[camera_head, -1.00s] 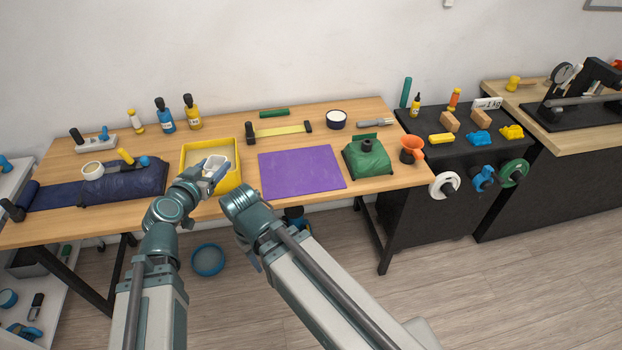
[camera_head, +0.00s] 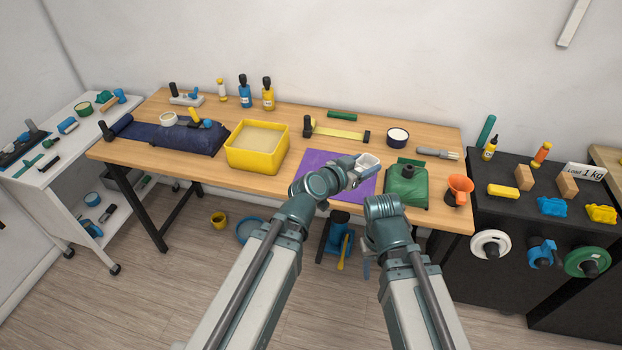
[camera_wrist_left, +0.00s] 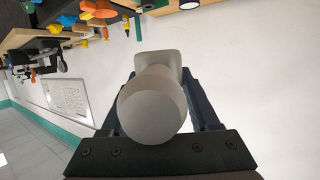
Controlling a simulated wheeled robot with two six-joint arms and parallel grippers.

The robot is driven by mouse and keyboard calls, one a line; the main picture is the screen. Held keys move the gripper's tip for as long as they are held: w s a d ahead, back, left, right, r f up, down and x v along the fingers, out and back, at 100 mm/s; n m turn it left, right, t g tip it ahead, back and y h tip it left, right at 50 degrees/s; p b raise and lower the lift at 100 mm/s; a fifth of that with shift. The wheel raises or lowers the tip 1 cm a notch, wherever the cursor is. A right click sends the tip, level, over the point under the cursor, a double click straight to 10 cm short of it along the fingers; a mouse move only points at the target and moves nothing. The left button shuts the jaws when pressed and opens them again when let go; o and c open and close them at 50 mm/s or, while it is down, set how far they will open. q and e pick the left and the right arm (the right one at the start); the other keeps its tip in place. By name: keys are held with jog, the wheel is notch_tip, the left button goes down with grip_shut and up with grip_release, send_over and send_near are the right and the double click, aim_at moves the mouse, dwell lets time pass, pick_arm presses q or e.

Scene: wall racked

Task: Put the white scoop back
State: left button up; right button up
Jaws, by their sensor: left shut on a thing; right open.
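The white scoop (camera_head: 368,162) is held at the tip of my left gripper (camera_head: 354,170), over the right part of the purple mat (camera_head: 318,160). In the left wrist view the scoop (camera_wrist_left: 155,105) shows as a grey-white rounded end between the dark fingers of the left gripper (camera_wrist_left: 160,115), with a squarish part beyond. My left gripper is shut on it. The yellow bin (camera_head: 256,160) with pale, grainy-looking contents stands to the left of the mat. My right gripper (camera_head: 366,262) is lower, in front of the table edge; its fingers are mostly hidden behind the arm.
Dark blue roll (camera_head: 170,138) lies left.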

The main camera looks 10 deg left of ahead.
pick_arm(q)
jog(key=w+a+f+n+y+b, duration=0.1)
jog(key=a+f+n+y+b, duration=0.2)
jog(key=a+f+b, duration=0.5)
jog(key=w+a+f+n+t+y+b, duration=0.1)
jog(key=a+f+y+b, duration=0.3)
jog(key=a+f+b, duration=0.4)
jog(key=w+a+f+n, duration=0.1)
jog(key=a+f, duration=0.2)
jog(key=shift+w+f+n, duration=0.2)
jog(key=shift+w+n, duration=0.05)
jog(key=shift+n, duration=0.15)
jog(key=shift+w, duration=0.1)
